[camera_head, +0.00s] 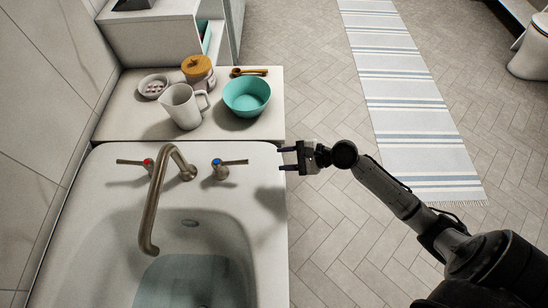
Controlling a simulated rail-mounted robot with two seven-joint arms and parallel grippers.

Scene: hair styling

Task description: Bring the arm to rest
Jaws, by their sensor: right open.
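My right arm (395,190) reaches in from the lower right of the head view. My right gripper (283,159) is open and empty. It points left, at the right edge of the white bathtub (272,230), close to the blue-marked tap handle. I cannot tell its exact height above the rim. My left gripper and left arm are not in view.
A counter (130,118) behind the tub holds a white pitcher (183,108), a turquoise bowl (246,97), a jar with an orange lid (197,70), a small dish (153,86) and a wooden scoop (249,72). A curved faucet (156,205) rises over the basin. Open floor (325,240) lies right.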

